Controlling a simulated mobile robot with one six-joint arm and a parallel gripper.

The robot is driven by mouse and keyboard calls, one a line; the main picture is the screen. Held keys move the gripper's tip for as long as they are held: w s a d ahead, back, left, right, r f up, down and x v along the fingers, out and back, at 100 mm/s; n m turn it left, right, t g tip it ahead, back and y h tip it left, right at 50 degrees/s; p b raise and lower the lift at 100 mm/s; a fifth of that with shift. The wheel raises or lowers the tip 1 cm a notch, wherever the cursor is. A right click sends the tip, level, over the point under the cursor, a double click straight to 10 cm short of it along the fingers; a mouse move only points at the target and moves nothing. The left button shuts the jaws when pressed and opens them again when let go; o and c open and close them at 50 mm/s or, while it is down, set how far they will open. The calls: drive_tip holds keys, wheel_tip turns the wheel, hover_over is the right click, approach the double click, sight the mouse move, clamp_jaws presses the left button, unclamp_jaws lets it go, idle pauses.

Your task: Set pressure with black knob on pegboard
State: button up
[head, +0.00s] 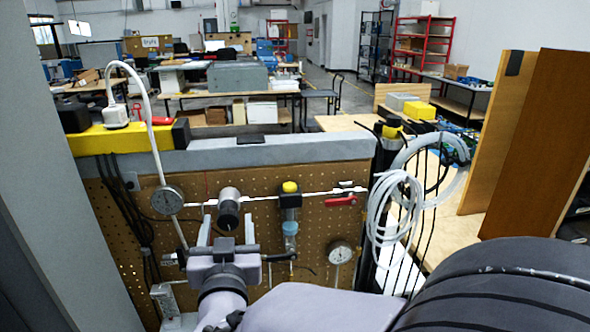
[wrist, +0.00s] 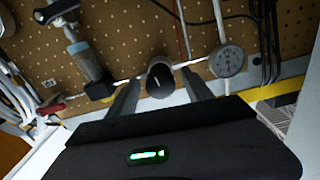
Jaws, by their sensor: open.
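The black knob (head: 229,206) is the dark round end of a grey cylinder on the brown pegboard (head: 120,225). In the wrist view the knob (wrist: 160,81) faces the camera, with a thin light mark on its face. My gripper (head: 227,224) is open, its two fingers pointing at the pegboard. In the wrist view the fingers (wrist: 161,88) stand one on each side of the knob with room between. I see no contact; the exact depth gap cannot be told. A round gauge (head: 167,200) sits left of the knob; the wrist view shows it right (wrist: 227,61).
A yellow-topped unit (head: 290,205) and a red valve handle (head: 341,201) are right of the knob. A second gauge (head: 340,252) is lower right. White coiled tubing (head: 396,212) hangs at the right edge; black cables (head: 130,210) hang at left.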

drive_tip(key=shift+w, duration=0.4)
clamp_jaws()
drive_tip(key=shift+a+f+m+b, duration=0.1)
drive_tip(key=shift+f+m+b, duration=0.25)
drive_tip(key=shift+b, duration=0.8)
drive_tip(key=shift+m+b, duration=0.45)
drive_tip(key=shift+b, duration=0.3)
drive_tip(key=shift+r+m+b, duration=0.2)
drive_tip(key=shift+m+b, duration=0.3)
drive_tip(key=shift+b, duration=0.1)
drive_tip(key=shift+r, duration=0.15)
